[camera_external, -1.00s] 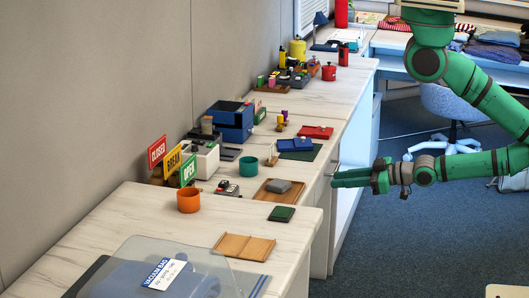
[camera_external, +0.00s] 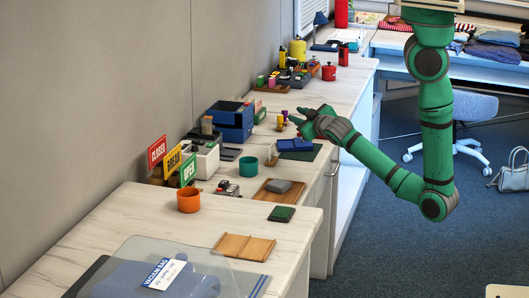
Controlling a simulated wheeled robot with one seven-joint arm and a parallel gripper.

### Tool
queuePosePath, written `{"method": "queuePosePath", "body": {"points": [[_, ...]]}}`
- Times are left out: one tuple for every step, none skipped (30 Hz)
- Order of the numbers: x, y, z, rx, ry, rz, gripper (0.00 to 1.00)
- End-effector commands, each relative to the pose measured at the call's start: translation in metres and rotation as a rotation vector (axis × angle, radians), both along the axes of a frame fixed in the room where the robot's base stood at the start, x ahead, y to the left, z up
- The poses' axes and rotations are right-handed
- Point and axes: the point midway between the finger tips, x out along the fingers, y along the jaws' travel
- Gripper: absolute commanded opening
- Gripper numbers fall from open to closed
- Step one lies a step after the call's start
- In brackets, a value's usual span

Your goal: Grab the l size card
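No card that I can make out as the l size card shows; any lettering on the small items on the counter (camera_external: 225,210) is too small to read. My gripper (camera_external: 295,116) is over the far half of the counter, close to some small yellow and purple items (camera_external: 283,116). I cannot tell if it touches anything, or whether its fingers are open or shut. My gripper and wrist hide the place of the red tray. A blue tray (camera_external: 294,145) lies just in front of them, on a dark green mat (camera_external: 301,155).
A blue box (camera_external: 231,122) and the CLOSED (camera_external: 157,152), BREAK (camera_external: 174,159) and OPEN (camera_external: 188,171) signs stand along the wall. A teal cup (camera_external: 248,167), an orange cup (camera_external: 188,201) and a wooden tray (camera_external: 266,193) are nearer.

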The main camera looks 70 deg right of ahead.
Motion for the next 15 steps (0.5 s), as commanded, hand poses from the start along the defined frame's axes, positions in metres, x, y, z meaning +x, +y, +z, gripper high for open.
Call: {"method": "queuePosePath", "body": {"points": [[0.006, -0.014, 0.01, 0.011, -0.016, -0.049, 0.24], [0.007, -0.023, 0.014, 0.017, -0.021, -0.079, 0.24], [0.008, -0.033, 0.02, 0.028, -0.028, -0.119, 0.24], [0.009, -0.041, 0.023, 0.038, -0.032, -0.149, 0.24], [0.009, -0.049, 0.026, 0.048, -0.037, -0.179, 0.24], [0.009, -0.058, 0.031, 0.064, -0.044, -0.22, 0.24], [0.009, -0.065, 0.034, 0.077, -0.05, -0.249, 0.24], [0.008, -0.071, 0.036, 0.091, -0.054, -0.279, 0.24], [0.008, -0.08, 0.039, 0.113, -0.06, -0.318, 0.24], [0.007, -0.085, 0.041, 0.129, -0.066, -0.347, 0.24], [0.006, -0.09, 0.043, 0.148, -0.071, -0.377, 0.24], [0.005, -0.097, 0.045, 0.173, -0.077, -0.415, 0.24], [0.003, -0.102, 0.046, 0.194, -0.081, -0.443, 0.24], [0.002, -0.105, 0.047, 0.215, -0.087, -0.47, 0.24], [0.001, -0.11, 0.047, 0.246, -0.092, -0.508, 0.24]]}}
